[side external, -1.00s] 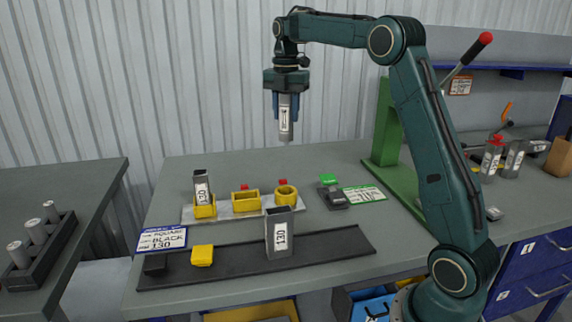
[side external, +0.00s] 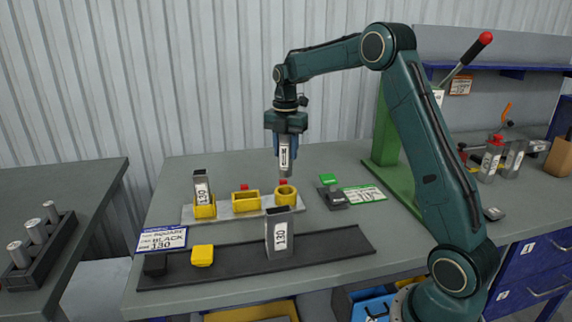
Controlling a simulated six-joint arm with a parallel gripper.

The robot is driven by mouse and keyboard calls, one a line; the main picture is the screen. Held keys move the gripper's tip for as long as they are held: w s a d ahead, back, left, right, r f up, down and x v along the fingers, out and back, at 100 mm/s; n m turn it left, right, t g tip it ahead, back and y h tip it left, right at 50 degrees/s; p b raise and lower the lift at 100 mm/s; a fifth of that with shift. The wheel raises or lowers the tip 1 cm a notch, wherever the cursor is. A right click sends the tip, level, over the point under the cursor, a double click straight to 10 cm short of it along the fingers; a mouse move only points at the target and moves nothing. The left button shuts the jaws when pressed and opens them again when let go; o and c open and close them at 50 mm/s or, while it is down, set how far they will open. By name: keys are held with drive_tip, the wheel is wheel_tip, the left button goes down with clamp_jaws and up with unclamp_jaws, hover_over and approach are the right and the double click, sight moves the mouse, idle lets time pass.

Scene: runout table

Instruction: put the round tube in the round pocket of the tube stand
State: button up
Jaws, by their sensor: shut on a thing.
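My gripper (side external: 286,146) is shut on the round tube (side external: 287,165), a grey cylinder with a white label, held upright. The tube stand (side external: 224,212) is a pale plate with three yellow pockets on the table. The round pocket (side external: 287,195) is at its right end. The middle pocket (side external: 245,202) is rectangular and empty. The left pocket (side external: 204,211) holds a labelled grey square tube (side external: 202,187).
A large grey rectangular tube (side external: 280,235) stands on the black rail (side external: 330,247) in front of the round pocket. A yellow block (side external: 202,255) and a blue-edged sign (side external: 162,240) are at the rail's left. A green press frame (side external: 388,150) stands to the right.

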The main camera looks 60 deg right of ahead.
sight(286, 176)
wheel_tip(286, 176, down, 5)
drive_tip(key=shift+r, duration=0.1)
drive_tip(key=shift+f, duration=2.15)
drive_tip(key=shift+f, duration=0.2)
drive_tip(key=o, duration=1)
drive_tip(key=shift+o, duration=0.2)
drive_tip(key=shift+r, duration=0.1)
wheel_tip(286, 176, up, 12)
drive_tip(key=shift+r, duration=0.1)
